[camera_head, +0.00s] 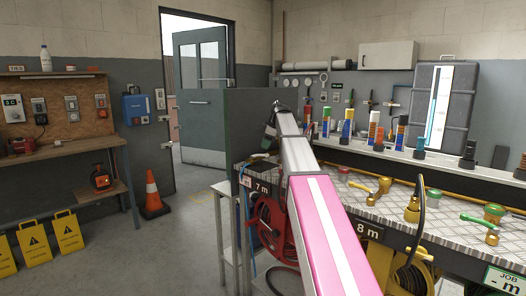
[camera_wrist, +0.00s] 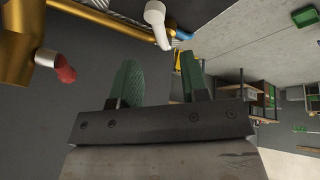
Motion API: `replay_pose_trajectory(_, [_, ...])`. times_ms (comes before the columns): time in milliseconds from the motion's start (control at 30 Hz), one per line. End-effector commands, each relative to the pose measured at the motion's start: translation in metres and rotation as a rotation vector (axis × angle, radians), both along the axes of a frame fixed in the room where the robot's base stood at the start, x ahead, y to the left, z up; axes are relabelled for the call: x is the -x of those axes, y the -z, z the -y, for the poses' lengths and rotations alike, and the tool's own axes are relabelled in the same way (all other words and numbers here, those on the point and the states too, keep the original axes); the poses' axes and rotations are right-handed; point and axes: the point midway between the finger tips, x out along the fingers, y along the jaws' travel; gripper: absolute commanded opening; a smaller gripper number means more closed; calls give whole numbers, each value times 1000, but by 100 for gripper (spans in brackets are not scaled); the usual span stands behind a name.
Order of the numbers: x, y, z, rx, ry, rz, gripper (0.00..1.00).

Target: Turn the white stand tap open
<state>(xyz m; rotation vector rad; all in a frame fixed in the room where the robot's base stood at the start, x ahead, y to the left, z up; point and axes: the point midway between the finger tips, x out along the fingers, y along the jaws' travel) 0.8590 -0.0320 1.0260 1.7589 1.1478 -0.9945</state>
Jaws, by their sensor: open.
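In the wrist view, a white lever-like part (camera_wrist: 155,18) hangs in at the top edge, next to a brass pipe; it looks like the white tap's handle, but the rest of that tap is out of frame. My gripper (camera_wrist: 162,80) is open, with two green-padded fingers apart and nothing between them. The white part is beyond the fingertips and above them in the picture, apart from them. In the head view, my gripper (camera_head: 271,130) is at the far end of my pink and white arm, over the bench's far left end. I cannot make out the white tap there.
A brass fitting with a red tip (camera_wrist: 65,70) is at the wrist view's left. In the head view, brass taps with green (camera_head: 474,219) and orange (camera_head: 361,187) handles stand along the bench. A red hose reel (camera_head: 268,225) hangs below. Open floor lies left, with an orange cone (camera_head: 153,196).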

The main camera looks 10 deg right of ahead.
Motion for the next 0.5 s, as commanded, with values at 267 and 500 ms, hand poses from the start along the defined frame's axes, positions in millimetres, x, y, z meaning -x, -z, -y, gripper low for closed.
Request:
replay_pose_trajectory(267, [11,-38,13,0,-1,-1,41])
replay_pose_trajectory(500, [14,-46,16,0,-1,-1,41])
